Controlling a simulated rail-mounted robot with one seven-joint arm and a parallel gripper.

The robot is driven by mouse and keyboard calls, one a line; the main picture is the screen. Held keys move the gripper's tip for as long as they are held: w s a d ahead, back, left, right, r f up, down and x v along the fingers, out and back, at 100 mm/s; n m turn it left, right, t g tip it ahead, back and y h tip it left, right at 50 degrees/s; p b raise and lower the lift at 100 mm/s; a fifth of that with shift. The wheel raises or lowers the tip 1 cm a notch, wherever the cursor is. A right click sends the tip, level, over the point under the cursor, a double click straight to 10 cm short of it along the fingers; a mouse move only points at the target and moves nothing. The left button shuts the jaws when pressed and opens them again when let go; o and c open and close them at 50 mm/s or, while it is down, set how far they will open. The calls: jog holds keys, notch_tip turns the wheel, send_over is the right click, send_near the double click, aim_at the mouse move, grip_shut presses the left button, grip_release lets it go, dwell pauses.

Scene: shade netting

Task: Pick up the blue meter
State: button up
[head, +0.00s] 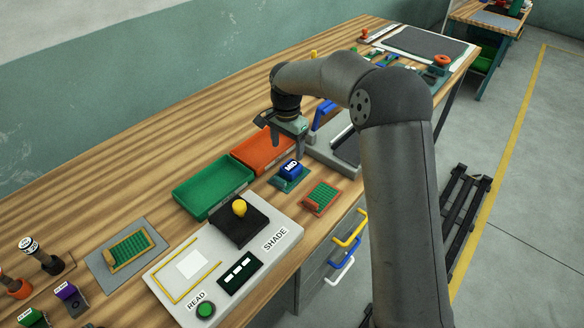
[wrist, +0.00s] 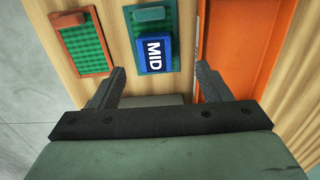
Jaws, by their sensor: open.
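The blue meter (head: 291,169), a small block with a white label reading MID, sits on a dark teal base (head: 281,182) on the wooden bench. In the wrist view the blue meter (wrist: 153,52) lies ahead of my fingers, roughly between their lines, on the teal base with green netting (wrist: 151,30). My gripper (head: 287,150) is open and empty above the bench, a little above the blue meter and apart from it. Its two fingers also show in the wrist view (wrist: 160,80), one on each side.
An orange tray (head: 262,150) and a green tray (head: 213,187) stand left of the meter. A red-framed netting sample (head: 322,197) lies close on its right. A grey device (head: 335,150) stands behind. The SHADE panel (head: 225,255) with a yellow knob is in front.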

aim_at(291, 166)
notch_tip(291, 166, down, 3)
jog(key=shift+f, duration=0.15)
jog(key=f+p, duration=0.1)
jog(key=f, duration=0.1)
jog(key=d+f+p, duration=0.1)
jog(key=f, duration=0.1)
jog(key=shift+d+f, duration=0.1)
jog(key=shift+f, duration=0.6)
jog(key=c, duration=1.2)
jog(key=shift+w+r, duration=0.1)
jog(key=shift+r, duration=0.05)
jog(key=shift+c, duration=0.2)
